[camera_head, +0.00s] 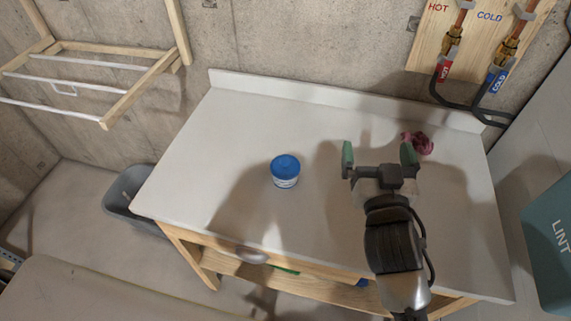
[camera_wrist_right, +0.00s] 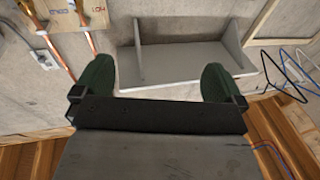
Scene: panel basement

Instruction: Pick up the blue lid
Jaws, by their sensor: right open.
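The blue lid (camera_head: 285,165) sits on top of a small white tub (camera_head: 286,182) with a blue label, upright on the white tabletop left of centre in the head view. My right gripper (camera_head: 380,156) is open and empty, above the table to the right of the tub and apart from it. Its green fingertips are spread wide in the right wrist view (camera_wrist_right: 162,80), with nothing between them. The lid and tub are not in the wrist view. My left gripper is not in view.
A crumpled dark pink cloth (camera_head: 418,143) lies near the table's back right. Hot and cold pipes (camera_head: 450,50) hang on the wall behind. A teal lint bin (camera_head: 553,240) is at right, a grey bin (camera_head: 128,196) at left. The tabletop (camera_head: 235,115) around the tub is clear.

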